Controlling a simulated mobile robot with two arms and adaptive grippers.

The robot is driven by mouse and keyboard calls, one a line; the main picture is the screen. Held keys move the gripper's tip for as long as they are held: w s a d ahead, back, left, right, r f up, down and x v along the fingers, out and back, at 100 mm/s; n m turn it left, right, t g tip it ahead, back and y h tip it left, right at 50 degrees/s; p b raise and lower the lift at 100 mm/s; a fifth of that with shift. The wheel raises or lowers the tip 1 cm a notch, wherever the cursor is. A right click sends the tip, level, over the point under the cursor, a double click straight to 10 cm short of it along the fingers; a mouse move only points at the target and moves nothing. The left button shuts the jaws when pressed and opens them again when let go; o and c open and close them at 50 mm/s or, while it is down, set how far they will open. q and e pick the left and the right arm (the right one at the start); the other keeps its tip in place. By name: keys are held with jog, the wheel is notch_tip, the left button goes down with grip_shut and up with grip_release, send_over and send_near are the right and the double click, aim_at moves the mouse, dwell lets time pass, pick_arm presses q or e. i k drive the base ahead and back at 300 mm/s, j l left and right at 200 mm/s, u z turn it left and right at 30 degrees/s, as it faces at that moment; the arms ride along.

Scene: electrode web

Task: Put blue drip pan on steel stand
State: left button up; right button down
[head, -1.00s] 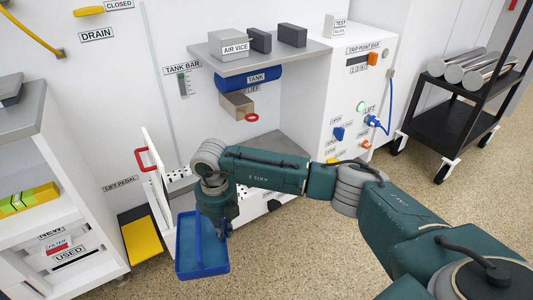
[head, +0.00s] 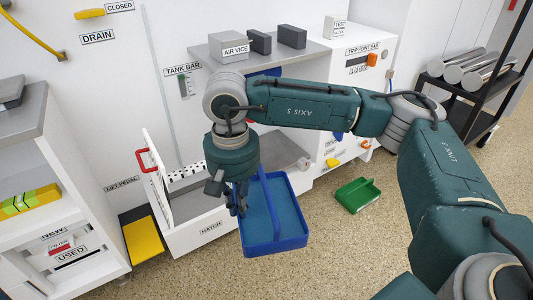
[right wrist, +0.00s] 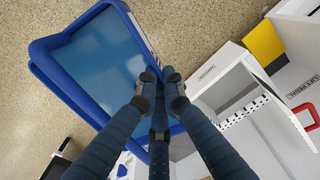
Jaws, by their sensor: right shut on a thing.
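The blue drip pan (head: 278,218) is a shallow tray with raised rims and a handle bar. It hangs in the air over the floor, in front of the hatch drawer. My right gripper (head: 238,205) is shut on its left side, pointing down. In the right wrist view the pan (right wrist: 95,62) lies upper left, and the fingers of my right gripper (right wrist: 161,92) meet at its rim. I cannot pick out the steel stand with certainty in these views. My left gripper is not in view.
A green tray (head: 358,195) lies on the floor to the right. The open hatch drawer (head: 195,232) and yellow lift pedal (head: 144,242) are to the left. A black cart (head: 468,95) with metal cylinders stands at the right back. Floor in front is clear.

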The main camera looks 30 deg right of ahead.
aim_at(274, 160)
jog(key=i+l+z, duration=0.1)
jog(key=l, duration=0.3)
jog(key=i+l+z, duration=0.15)
jog(key=l, duration=0.2)
jog(key=i+l+z, duration=0.1)
jog(key=i+l, duration=0.15)
jog(key=i+l+z, duration=0.1)
jog(key=l, duration=0.35)
jog(key=i, duration=0.1)
